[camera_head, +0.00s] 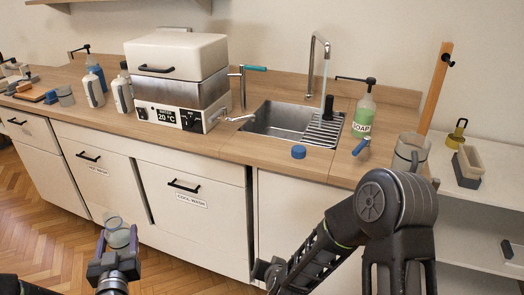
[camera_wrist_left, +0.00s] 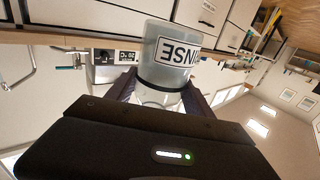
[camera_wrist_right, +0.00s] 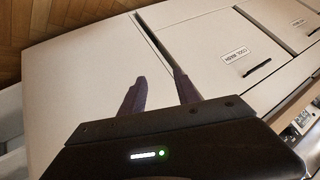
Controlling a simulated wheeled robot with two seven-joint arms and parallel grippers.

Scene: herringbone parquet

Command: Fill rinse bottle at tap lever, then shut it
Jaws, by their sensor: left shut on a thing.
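My left gripper (camera_head: 115,254) is shut on the rinse bottle (camera_head: 117,234), a clear, pale cylinder held in front of the cabinets, below counter height. In the left wrist view the rinse bottle (camera_wrist_left: 176,58) shows a white label reading RINSE, between the fingers. The tall silver tap (camera_head: 314,62) arches over the steel sink (camera_head: 262,122). A thin pale line below its spout looks like running water. A teal lever (camera_head: 256,68) tops a post left of the sink. A blue cap (camera_head: 299,152) lies on the counter's front edge. My right gripper (camera_wrist_right: 158,80) is open and empty before the cabinet fronts.
A green soap bottle (camera_head: 363,115) and a grey jug (camera_head: 408,153) stand right of the sink. A white water-bath box (camera_head: 175,60) reading 20 °C stands left of it. Several bottles crowd the left counter. A wooden post (camera_head: 436,88) rises at right. The floor before the cabinets is clear.

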